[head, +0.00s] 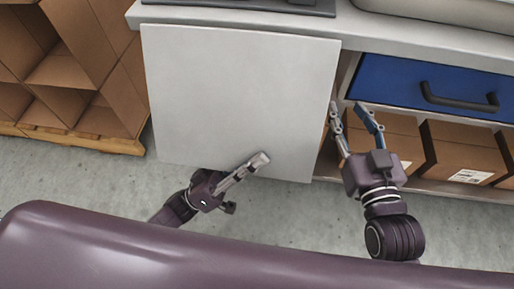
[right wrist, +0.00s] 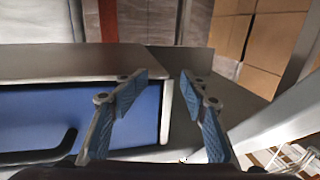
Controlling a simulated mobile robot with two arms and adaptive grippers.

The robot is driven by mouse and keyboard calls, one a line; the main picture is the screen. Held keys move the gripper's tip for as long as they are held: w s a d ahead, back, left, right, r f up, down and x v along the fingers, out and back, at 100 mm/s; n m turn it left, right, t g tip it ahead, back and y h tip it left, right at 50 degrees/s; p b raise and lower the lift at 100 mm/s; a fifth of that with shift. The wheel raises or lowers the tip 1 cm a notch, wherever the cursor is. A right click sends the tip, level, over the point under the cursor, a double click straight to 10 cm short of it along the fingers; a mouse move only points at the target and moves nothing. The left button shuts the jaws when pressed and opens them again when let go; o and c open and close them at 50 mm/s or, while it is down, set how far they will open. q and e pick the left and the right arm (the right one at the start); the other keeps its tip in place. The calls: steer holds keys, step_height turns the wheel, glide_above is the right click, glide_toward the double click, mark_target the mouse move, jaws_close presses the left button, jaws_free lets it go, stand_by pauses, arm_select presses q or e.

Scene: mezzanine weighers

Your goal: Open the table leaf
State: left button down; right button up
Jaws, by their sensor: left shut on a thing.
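The table leaf (head: 240,95) is a flat pale grey panel at the front edge of the table in the head view. It hangs down from that edge; I cannot tell its exact angle. My left gripper (head: 261,160) is shut on the leaf's lower edge, right of its middle. One finger lies over the face, and the other is hidden behind the panel. My right gripper (head: 352,106) is open and empty, right of the leaf and in front of the shelf. Its two spread fingers (right wrist: 162,82) also show in the right wrist view, with nothing between them.
A blue drawer (head: 405,80) with a dark handle sits under the grey tabletop (head: 390,35). Cardboard boxes (head: 460,150) stand on the shelf below it. More open boxes (head: 75,65) stand on a pallet at the left. Bare floor (head: 90,175) shows between.

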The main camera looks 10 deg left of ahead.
arm_select(q)
steer(key=shift+s+r+n+t+y+p, duration=0.3)
steer(key=shift+r+n+t+p, duration=0.1)
steer(key=shift+p, duration=0.1)
steer(key=shift+s+r+n+p, duration=0.3)
steer(key=shift+s+n+p, duration=0.15)
steer(key=shift+p, duration=0.35)
arm_select(e)
steer(key=s+d+f+g+h, duration=0.25)
steer(key=s+f+g, duration=0.4)
steer(key=f, duration=0.45)
arm_select(q)
steer(key=shift+s+r+n+t+y+p, duration=0.4)
steer(key=shift+s+n+t+y+p, duration=0.3)
steer(key=shift+p, duration=0.6)
arm_select(e)
steer(key=s+d+f+g, duration=0.2)
steer(key=s+f+g, duration=0.1)
steer(key=s, duration=0.3)
steer(key=s+d+f+g+h, duration=0.1)
steer(key=s+d+f+g, duration=0.2)
steer(key=s, duration=0.3)
steer(key=shift+s+f+m+g, duration=0.3)
steer(key=shift+s+f+g, duration=0.1)
steer(key=shift+f+g, duration=0.15)
